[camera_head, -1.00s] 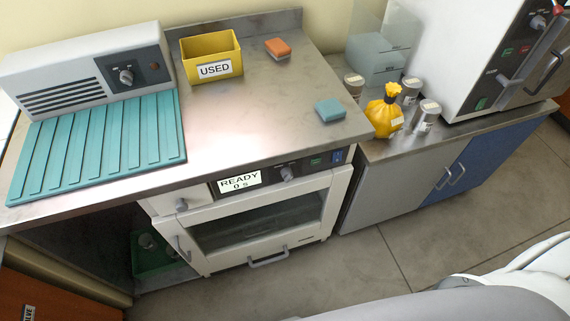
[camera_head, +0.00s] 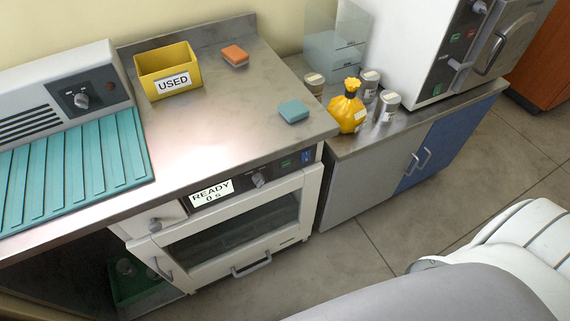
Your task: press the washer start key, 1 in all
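The washer (camera_head: 236,232) is built in under the steel counter, with its glass door shut. Its control panel holds a display (camera_head: 212,193) reading "READY 0 s", a round knob (camera_head: 258,180), a small green key (camera_head: 286,164) and a blue switch (camera_head: 306,157) at the right end. I cannot tell from the markings which one is the start key. Neither gripper is in view. A grey and white part of my own body fills the lower right, well short of the panel.
On the counter (camera_head: 220,130) stand a yellow "USED" bin (camera_head: 168,72), an orange sponge (camera_head: 235,55), a blue sponge (camera_head: 293,111) and a teal drainer mat (camera_head: 75,172). A yellow bag (camera_head: 346,110) and metal tins are at right. The floor (camera_head: 350,260) before the washer is clear.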

